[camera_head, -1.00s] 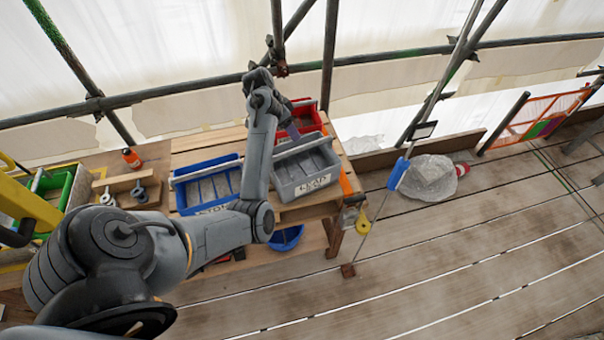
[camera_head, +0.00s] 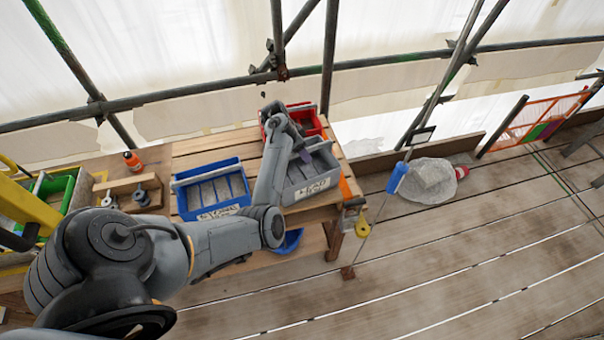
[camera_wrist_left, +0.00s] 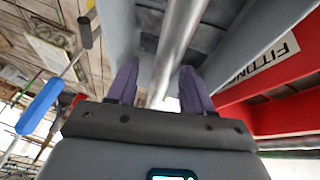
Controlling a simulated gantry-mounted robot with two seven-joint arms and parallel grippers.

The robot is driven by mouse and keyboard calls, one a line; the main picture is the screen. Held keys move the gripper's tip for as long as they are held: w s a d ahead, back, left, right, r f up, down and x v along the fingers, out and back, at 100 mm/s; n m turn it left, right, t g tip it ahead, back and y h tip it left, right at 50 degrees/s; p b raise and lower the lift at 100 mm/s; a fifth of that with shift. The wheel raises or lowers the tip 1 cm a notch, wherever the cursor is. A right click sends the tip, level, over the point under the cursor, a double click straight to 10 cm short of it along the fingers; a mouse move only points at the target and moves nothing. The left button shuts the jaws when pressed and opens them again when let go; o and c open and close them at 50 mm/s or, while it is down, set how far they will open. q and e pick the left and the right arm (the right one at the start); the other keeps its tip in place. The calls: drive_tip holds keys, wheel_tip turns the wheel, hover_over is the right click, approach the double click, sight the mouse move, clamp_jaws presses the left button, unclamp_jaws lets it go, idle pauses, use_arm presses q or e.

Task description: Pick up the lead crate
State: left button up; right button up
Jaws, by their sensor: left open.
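The lead crate (camera_head: 310,187) is a grey open box with a white label on its front. It stands at the right end of the wooden bench. My left gripper (camera_head: 304,155) is at the crate's top, partly hidden by my arm. In the left wrist view, my open purple fingers (camera_wrist_left: 158,82) stand either side of a round grey bar, seemingly the crate's handle. The crate's grey wall (camera_wrist_left: 250,45) shows beside them. I cannot tell whether the fingers touch the bar. My right gripper is not in view.
A blue crate (camera_head: 212,211) stands left of the lead crate, with a gap between. A red crate (camera_head: 312,116) stands close behind it; its FITTINGS label shows in the wrist view. A scaffold pole (camera_head: 328,60) rises behind. The deck at right is mostly clear.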

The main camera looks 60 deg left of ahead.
use_arm(q)
drive_tip(key=shift+w+f, duration=0.1)
drive_tip(key=shift+f, duration=0.15)
drive_tip(key=shift+c, duration=0.2)
clamp_jaws()
drive_tip(key=shift+r, duration=0.1)
idle(1.0)
